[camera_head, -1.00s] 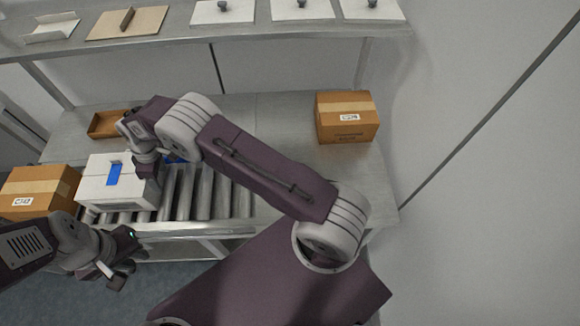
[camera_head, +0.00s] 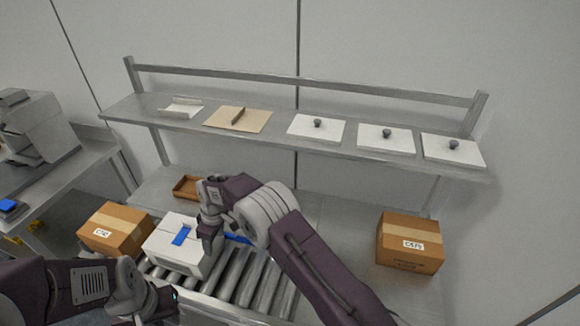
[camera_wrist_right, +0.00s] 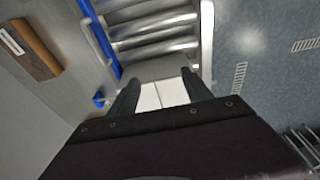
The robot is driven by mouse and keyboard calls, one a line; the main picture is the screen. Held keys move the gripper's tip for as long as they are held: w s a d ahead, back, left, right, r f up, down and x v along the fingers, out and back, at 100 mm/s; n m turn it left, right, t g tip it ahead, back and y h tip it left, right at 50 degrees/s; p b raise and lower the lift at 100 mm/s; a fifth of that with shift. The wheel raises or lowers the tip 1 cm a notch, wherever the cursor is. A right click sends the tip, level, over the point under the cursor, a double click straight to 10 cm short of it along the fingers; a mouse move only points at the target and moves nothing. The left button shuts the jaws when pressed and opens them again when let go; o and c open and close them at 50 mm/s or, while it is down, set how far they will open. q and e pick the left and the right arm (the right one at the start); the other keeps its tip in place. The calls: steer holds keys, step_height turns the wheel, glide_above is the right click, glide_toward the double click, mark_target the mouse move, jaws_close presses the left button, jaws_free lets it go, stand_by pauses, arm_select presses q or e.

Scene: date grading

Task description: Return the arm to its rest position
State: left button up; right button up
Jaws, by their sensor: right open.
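My right arm reaches in from the lower right of the head view and bends over the roller conveyor (camera_head: 262,290). Its gripper (camera_head: 208,232) is at the right side of a white box (camera_head: 160,243) with a blue label, partly covering it. In the right wrist view the two fingers (camera_wrist_right: 160,86) stand apart, with a white surface showing between and beyond them. I cannot tell whether they touch it. My left gripper (camera_head: 165,303) is low at the left of the head view, in front of the conveyor, and its fingers are unclear.
Cardboard boxes stand left (camera_head: 116,229) and right (camera_head: 410,243). A small brown tray (camera_head: 187,187) lies behind the white box. A shelf (camera_head: 375,160) with flat panels spans above the bench. A side table with a grey machine (camera_head: 35,130) stands at left.

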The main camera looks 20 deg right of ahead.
steer(key=w+d+r+m+t, duration=0.2)
steer(key=w+d+r, duration=0.2)
steer(key=d+r, duration=0.4)
steer(key=s+d+r+m+b, duration=0.1)
steer(key=s+d+r+m, duration=0.1)
steer(key=s+d+r, duration=0.4)
steer(key=s+d+f+m, duration=0.2)
steer(key=s+d, duration=0.1)
steer(key=s, duration=0.4)
steer(key=s+d+f+m+g+h, duration=0.1)
steer(key=s+d+f+m, duration=0.2)
steer(key=s, duration=0.5)
steer(key=s+d+f+m+g, duration=0.1)
steer(key=s+d+f+m, duration=0.1)
steer(key=s+d, duration=0.2)
steer(key=s, duration=0.3)
steer(key=shift+s+f+m+h+b, duration=0.2)
steer(key=shift+f+m+h+b, duration=0.1)
steer(key=shift+m+b, duration=0.1)
steer(key=shift+s+r, duration=0.1)
